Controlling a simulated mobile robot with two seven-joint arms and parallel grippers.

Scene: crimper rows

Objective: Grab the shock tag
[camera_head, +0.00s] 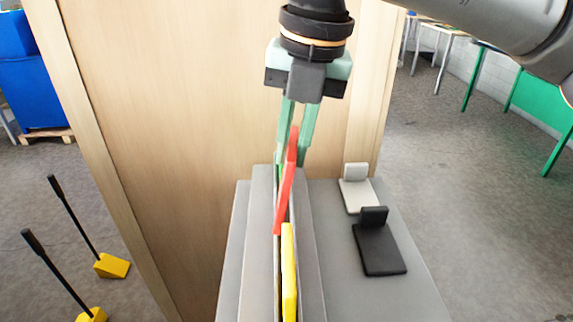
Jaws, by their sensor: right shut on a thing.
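A thin red piece (286,190), which may be the shock tag, stands tilted above a narrow slot in a grey stepped holder (310,285). My right gripper (292,158) points down from the top with its pale green fingers on either side of the red piece's upper end, shut on it. The red piece's lower end is near the slot; I cannot tell whether it is still inside. A yellow piece (289,270) stands in the same slot nearer to me. A bit of green shows behind the left finger, mostly hidden. My left gripper is not in view.
A black stand (381,250) and a light grey stand (358,195) sit on the grey surface to the right. A wooden panel (170,110) rises close behind the holder. Yellow-footed black-handled tools (112,265) stand on the floor at left.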

